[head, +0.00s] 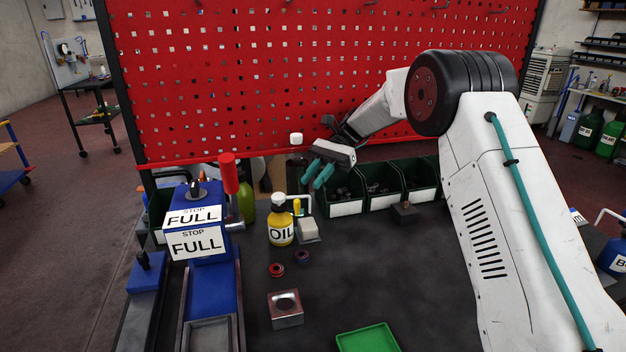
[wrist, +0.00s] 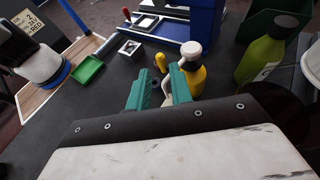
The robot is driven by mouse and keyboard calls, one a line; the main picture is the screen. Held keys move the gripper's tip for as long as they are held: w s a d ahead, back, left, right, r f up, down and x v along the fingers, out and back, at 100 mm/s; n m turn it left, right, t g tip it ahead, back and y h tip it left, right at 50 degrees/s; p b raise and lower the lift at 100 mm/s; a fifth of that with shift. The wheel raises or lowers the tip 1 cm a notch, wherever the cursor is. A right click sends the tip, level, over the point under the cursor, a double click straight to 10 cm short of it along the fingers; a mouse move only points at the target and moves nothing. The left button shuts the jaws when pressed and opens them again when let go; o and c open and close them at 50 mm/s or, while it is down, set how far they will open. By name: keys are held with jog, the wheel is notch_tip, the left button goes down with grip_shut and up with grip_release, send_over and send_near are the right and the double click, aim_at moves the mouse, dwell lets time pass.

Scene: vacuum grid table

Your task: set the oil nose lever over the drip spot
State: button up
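A yellow bottle labelled OIL (head: 281,228) with a white cap stands on the dark table. Beside it on the right is a small grey block (head: 308,230) with a yellow peg (head: 297,207) and a thin white bent bar behind it. I cannot tell which part is the nose lever. A metal block with a round recess (head: 286,308) lies nearer; no marked drip spot is clear. My gripper (head: 318,176) is open above and behind the bottle. In the wrist view the bottle (wrist: 197,80) is just beyond the right finger of my gripper (wrist: 159,88), and a pale part shows between the fingers.
A blue press-like stand with FULL signs (head: 197,238) and a red handle is at the left. Two small rings (head: 277,270) lie before the bottle. Green bins (head: 382,184) line the back below a red pegboard (head: 300,80). A green tray (head: 367,340) is in front; the table's middle is clear.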

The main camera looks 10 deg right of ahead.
jog(key=shift+d+r, duration=0.1)
jog(key=shift+d, duration=0.05)
grip_shut()
jog(key=s+r+m+t+y, duration=0.3)
jog(key=s+m+t+y, duration=0.4)
jog(key=s+m, duration=0.4)
jog(key=s+d+f+m+t, duration=0.15)
jog(key=f+m+t, duration=0.3)
jog(key=m, duration=0.55)
jog(key=s+f+m+t, duration=0.3)
jog(key=m+t, duration=0.2)
jog(key=m, duration=0.5)
jog(key=w+a+m, duration=0.1)
jog(key=w+a, duration=0.5)
jog(key=w, duration=0.1)
jog(key=shift+w, duration=0.25)
